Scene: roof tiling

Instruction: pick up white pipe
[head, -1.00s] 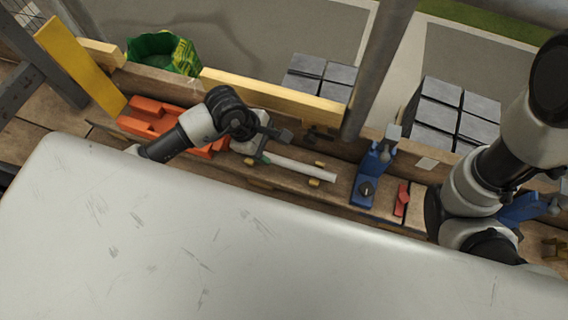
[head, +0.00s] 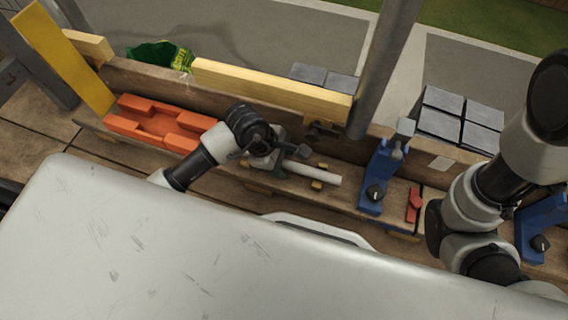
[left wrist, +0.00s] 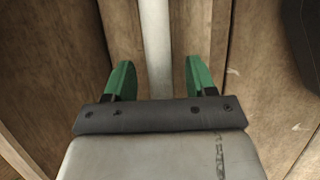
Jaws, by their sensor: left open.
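The white pipe (head: 313,173) lies on the wooden bench, by small yellowish blocks; its left part is hidden by my left gripper in the head view. In the left wrist view the pipe (left wrist: 156,50) runs straight up the picture between the two green fingers. My left gripper (left wrist: 156,78) is open, one finger on each side of the pipe, with gaps on both sides. In the head view the left gripper (head: 277,170) is over the pipe's left part. My right arm stands at the right edge; its fingers cannot be made out.
A blue tool (head: 379,180) and a red piece (head: 414,204) are right of the pipe. A wooden rail (head: 270,88) and a grey post (head: 385,70) are behind. Grey tiles (head: 440,125) are stacked beyond.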

